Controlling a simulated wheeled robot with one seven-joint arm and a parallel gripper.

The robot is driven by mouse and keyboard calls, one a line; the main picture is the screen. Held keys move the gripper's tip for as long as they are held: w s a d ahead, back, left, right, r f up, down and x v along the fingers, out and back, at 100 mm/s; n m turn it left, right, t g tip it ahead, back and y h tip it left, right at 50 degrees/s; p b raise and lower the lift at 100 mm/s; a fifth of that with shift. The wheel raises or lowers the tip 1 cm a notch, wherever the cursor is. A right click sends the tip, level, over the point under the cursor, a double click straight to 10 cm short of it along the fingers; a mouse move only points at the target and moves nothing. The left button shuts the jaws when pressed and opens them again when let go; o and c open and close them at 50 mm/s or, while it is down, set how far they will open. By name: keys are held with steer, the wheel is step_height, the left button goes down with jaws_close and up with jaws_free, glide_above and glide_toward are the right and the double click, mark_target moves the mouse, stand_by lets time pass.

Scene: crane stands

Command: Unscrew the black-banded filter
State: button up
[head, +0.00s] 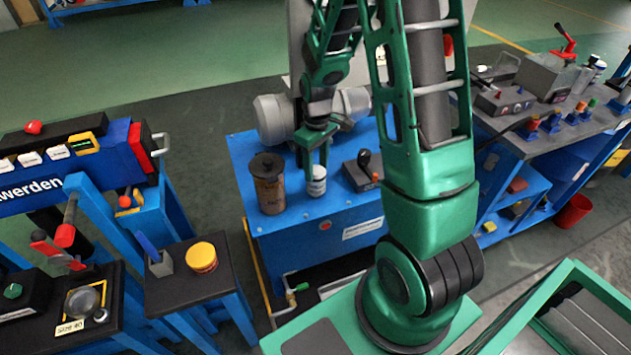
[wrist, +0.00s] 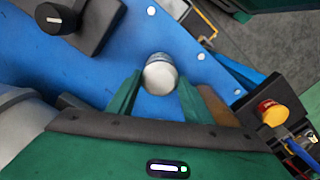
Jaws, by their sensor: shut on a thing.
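A small white cylindrical filter (head: 317,187) stands upright on the blue bench top (head: 338,205); a greyish band shows on it, but its exact colour is hard to tell. My gripper (head: 316,166) comes down from above and is shut on the filter's upper part. In the wrist view the filter's pale round top (wrist: 160,72) sits between the two green fingers of my gripper (wrist: 160,84). The fingers hide part of its sides. I cannot tell whether its base is seated or loose.
A brown canister with a dark lid (head: 268,186) stands close left of the filter. A black switch box (head: 362,171) is close on its right. A grey motor-like housing (head: 273,118) lies behind.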

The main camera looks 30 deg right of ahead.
steer(key=n, duration=0.5)
jaws_close()
steer(key=n, duration=0.4)
steer(key=shift+n, duration=0.6)
steer(key=n, duration=0.3)
steer(key=shift+n, duration=1.1)
